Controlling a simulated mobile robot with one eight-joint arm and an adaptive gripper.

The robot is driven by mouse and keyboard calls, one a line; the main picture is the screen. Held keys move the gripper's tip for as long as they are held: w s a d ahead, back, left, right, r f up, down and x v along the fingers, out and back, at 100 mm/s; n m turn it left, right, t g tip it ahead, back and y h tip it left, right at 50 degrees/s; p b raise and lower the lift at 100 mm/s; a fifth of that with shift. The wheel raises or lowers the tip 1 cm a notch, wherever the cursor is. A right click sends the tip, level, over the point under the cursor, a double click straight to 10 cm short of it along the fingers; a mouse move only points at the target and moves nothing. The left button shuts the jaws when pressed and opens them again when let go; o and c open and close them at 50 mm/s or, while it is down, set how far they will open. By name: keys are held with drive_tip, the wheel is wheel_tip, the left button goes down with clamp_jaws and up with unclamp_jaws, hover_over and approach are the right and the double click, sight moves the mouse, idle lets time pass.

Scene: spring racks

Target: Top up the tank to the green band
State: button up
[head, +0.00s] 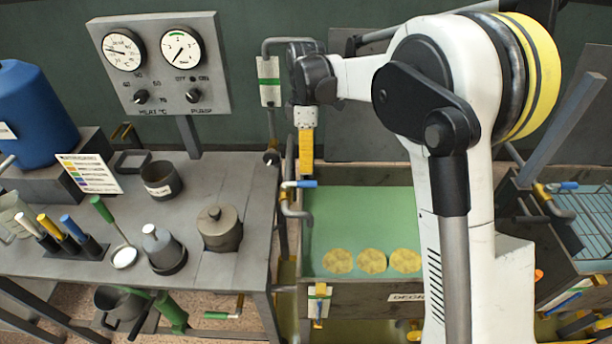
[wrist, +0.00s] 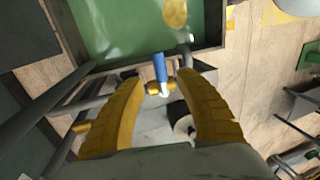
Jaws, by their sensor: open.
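The tank (head: 345,290) is an open steel trough of green liquid, with several round yellow pieces showing in it. Its green liquid also shows at the top of the wrist view (wrist: 130,25). A plate with a green band (head: 319,291) is on the tank's front left; the level there is too small to read. A blue-handled tap (head: 301,184) stands at the tank's left edge. My gripper (head: 305,174) is open above the tap, pointing down. In the wrist view the blue handle (wrist: 160,67) lies between and just beyond the open fingertips (wrist: 162,82), with no visible contact.
A second tank with a wire rack (head: 590,215) is at right.

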drive_tip(key=shift+w+r, duration=0.2)
drive_tip(key=shift+r, duration=0.7)
drive_tip(key=shift+w+r, duration=0.15)
drive_tip(key=shift+r, duration=0.75)
drive_tip(key=shift+w+r, duration=0.2)
drive_tip(key=shift+r, duration=0.7)
drive_tip(key=shift+d, duration=0.1)
drive_tip(key=s+d+r+m+t+b, duration=0.25)
drive_tip(key=s+d+m, duration=0.2)
drive_tip(key=s, duration=0.25)
drive_tip(key=s+d+r+m+t+b, duration=0.1)
drive_tip(key=s+d+m+t+b, duration=0.1)
drive_tip(key=s+d+m+t, duration=0.25)
drive_tip(key=s+d+f+m+t+b, duration=0.1)
drive_tip(key=s+d+f+m, duration=0.1)
drive_tip(key=s+f+m, duration=0.2)
drive_tip(key=s+d+f+m+t+b, duration=0.1)
drive_tip(key=s+d+f+m, duration=0.1)
drive_tip(key=s, duration=0.7)
drive_tip(key=shift+s+d+f+m, duration=0.2)
drive_tip(key=shift+s+f+m, duration=0.15)
drive_tip(key=shift+f+m, duration=0.6)
